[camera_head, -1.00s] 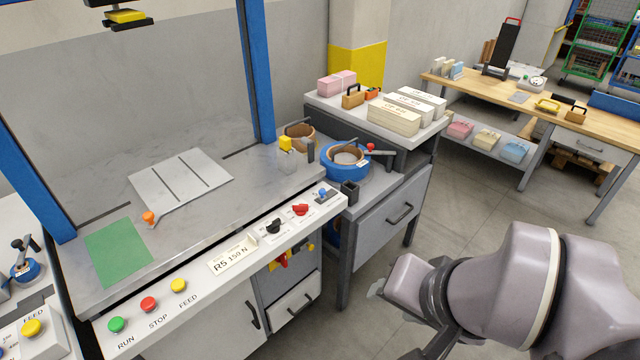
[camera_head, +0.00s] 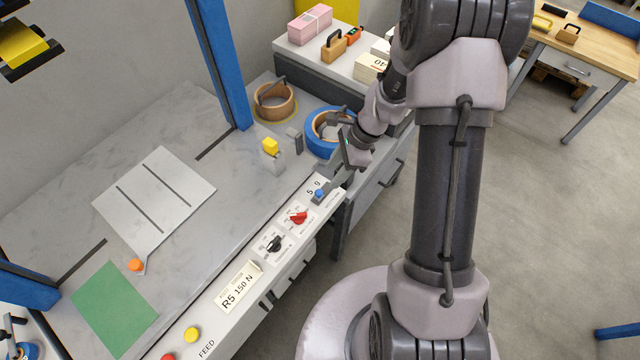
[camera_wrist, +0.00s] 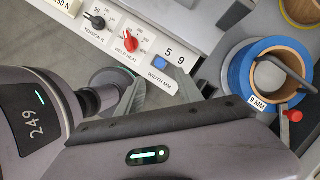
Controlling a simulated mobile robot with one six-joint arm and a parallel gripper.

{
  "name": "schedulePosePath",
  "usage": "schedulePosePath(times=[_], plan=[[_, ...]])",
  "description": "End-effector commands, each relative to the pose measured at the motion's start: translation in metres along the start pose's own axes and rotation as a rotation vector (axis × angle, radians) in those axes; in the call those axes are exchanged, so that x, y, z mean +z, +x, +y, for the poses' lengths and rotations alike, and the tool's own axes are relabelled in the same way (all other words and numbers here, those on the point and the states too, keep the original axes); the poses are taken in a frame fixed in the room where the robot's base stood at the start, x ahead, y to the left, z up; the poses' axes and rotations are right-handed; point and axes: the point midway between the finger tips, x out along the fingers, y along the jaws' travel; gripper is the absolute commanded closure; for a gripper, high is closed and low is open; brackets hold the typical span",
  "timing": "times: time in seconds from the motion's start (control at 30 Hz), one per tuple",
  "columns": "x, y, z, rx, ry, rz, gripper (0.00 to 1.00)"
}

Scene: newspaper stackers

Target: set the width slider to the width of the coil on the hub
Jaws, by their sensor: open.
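The width slider is a small blue knob (camera_head: 319,194) on the sloped front panel; it also shows in the wrist view (camera_wrist: 160,63). There it sits beside the printed 5, with the 9 farther right and WIDTH MM printed below. The blue coil (camera_wrist: 237,75) lies around the hub to the right, and its white label (camera_wrist: 257,102) reads 9 MM. It is partly hidden by my arm in the head view (camera_head: 312,142). My gripper (camera_wrist: 160,88) is open and empty, its two fingers reaching toward the knob, which lies between and beyond the tips.
A red weld heat knob (camera_wrist: 130,43) and a black tension knob (camera_wrist: 97,21) sit left of the slider. A yellow-topped post (camera_head: 270,147) stands on the worktop behind the panel.

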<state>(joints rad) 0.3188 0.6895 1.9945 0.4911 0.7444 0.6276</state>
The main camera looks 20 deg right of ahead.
Motion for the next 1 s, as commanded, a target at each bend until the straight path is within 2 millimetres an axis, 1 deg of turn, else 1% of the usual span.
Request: schedulePosePath(times=[0.03,0.1,0.2,0.3,0.47,0.7,0.77,0.8,0.93,1.0], plan=[[-0.002,0.021,0.001,0.004,-0.002,-0.001,0.57],[-0.002,0.040,0.001,0.004,-0.001,-0.001,0.57],[-0.001,0.062,0.001,0.003,-0.003,0.000,0.57],[-0.001,0.076,0.000,0.002,-0.001,-0.001,0.57],[0.000,0.085,0.000,0.000,-0.003,0.000,0.57],[0.001,0.085,0.000,0.000,-0.003,0.000,0.57],[0.001,0.085,0.000,0.000,-0.003,0.000,0.67],[0.001,0.085,0.000,0.000,-0.003,0.000,0.75],[0.001,0.085,0.000,0.000,-0.003,0.000,1.00],[0.001,0.085,0.000,0.000,-0.003,0.000,1.00]])
